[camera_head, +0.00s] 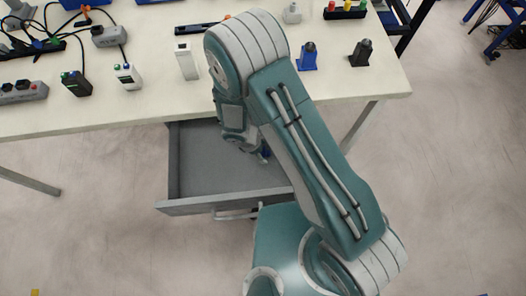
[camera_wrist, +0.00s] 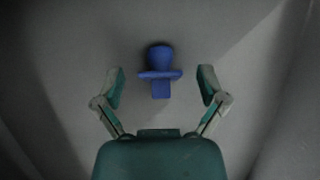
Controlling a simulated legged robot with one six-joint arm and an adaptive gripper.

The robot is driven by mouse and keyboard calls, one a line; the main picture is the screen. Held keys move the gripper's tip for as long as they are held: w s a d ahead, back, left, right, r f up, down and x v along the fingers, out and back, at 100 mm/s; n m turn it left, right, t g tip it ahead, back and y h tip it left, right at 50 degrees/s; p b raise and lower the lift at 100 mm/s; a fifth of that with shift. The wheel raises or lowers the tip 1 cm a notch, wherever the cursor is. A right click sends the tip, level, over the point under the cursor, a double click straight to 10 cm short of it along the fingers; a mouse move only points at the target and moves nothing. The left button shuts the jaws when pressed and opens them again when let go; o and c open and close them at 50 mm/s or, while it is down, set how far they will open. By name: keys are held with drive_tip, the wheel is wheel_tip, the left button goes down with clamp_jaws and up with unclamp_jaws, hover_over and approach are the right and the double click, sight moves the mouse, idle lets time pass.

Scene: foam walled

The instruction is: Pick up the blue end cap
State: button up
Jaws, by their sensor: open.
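The blue end cap (camera_wrist: 160,58) lies on a plain grey surface in the wrist view, with a rounded top, a wider flange and a narrow stem. My gripper (camera_wrist: 160,86) is open, with one finger to the left of the cap and one to the right, and gaps on both sides. The stem points toward the gripper's palm. In the head view my arm reaches down into an open grey drawer (camera_head: 195,196) under the table. A small blue bit (camera_head: 264,152) shows there beside my gripper, mostly hidden by the arm.
The table (camera_head: 140,100) above the drawer holds several electrical parts. A blue-based part (camera_head: 307,58) and a black part (camera_head: 361,53) stand right of my arm. The drawer's left part is empty. Drawer walls stand close around my gripper.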

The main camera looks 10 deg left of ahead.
drive_tip(key=shift+f, duration=0.25)
drive_tip(key=c, duration=1)
drive_tip(key=shift+c, duration=0.2)
drive_tip(key=shift+r, duration=0.15)
